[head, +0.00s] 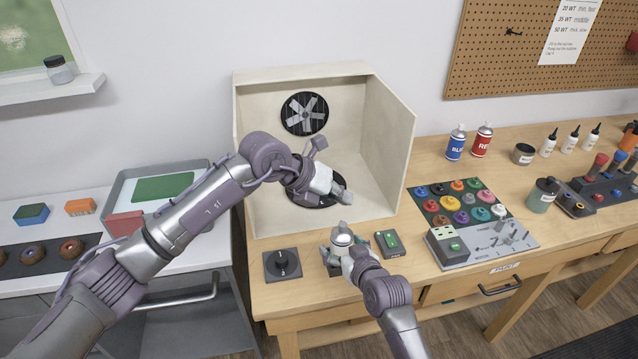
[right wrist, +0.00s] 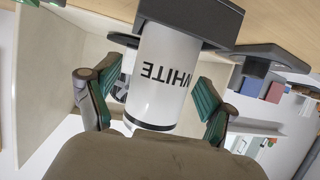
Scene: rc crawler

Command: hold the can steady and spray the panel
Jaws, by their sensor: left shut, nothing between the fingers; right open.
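The white can (head: 342,236), labelled WHITE, stands upright at the front edge of the table; it also shows in the right wrist view (right wrist: 158,95) with its base in a dark holder (right wrist: 190,20). My right gripper (head: 341,250) is open, with one finger on each side of the can; in the right wrist view (right wrist: 153,102) gaps show between fingers and can. My left gripper (head: 343,192) is shut and empty inside the spray booth (head: 388,140), above a dark round disc (head: 312,198). I cannot make out a panel in the booth; my left arm hides part of it.
A dial box (head: 283,264) stands left of the can and a green-switch box (head: 388,243) right of it. Blue (head: 456,143) and red (head: 482,140) cans stand right of the booth.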

